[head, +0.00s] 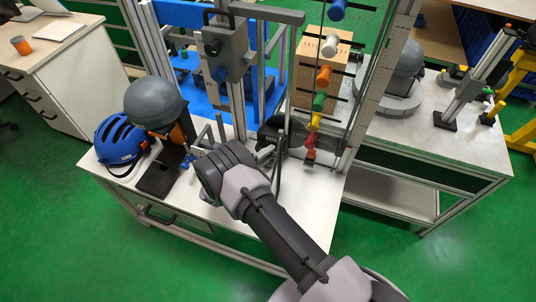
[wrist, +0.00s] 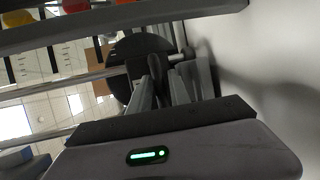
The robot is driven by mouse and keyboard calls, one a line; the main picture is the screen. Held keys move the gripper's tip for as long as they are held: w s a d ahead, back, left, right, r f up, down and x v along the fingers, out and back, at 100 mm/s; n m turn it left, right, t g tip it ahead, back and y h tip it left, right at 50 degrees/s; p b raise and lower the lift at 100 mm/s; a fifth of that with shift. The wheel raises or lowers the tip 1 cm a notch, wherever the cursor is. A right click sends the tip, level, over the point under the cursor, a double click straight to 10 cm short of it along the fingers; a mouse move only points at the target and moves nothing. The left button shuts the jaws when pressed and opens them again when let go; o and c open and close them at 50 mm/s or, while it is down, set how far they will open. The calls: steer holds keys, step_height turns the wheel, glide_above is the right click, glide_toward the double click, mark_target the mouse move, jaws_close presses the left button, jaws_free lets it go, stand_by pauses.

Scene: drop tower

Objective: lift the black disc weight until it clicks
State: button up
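The black disc weight (head: 283,131) hangs low in the drop tower, just above the white table and left of the row of coloured pegs. In the wrist view the disc (wrist: 130,62) shows as a dark round shape beyond my fingers, with a short grey bar in front of it. My gripper (wrist: 180,82) is at the near side of the disc, its fingers pointing at it. The fingers overlap the bar and part of the disc, so I cannot tell whether they grip anything. In the head view my arm hides most of the gripper.
A grey mechanism box (head: 225,50) sits on the tower above left. Coloured pegs (head: 324,76) line the right upright. A grey helmet (head: 154,104) on a stand and a blue helmet (head: 119,139) occupy the table's left. A second table (head: 440,140) stands to the right.

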jaws_close()
stand_by(1.4)
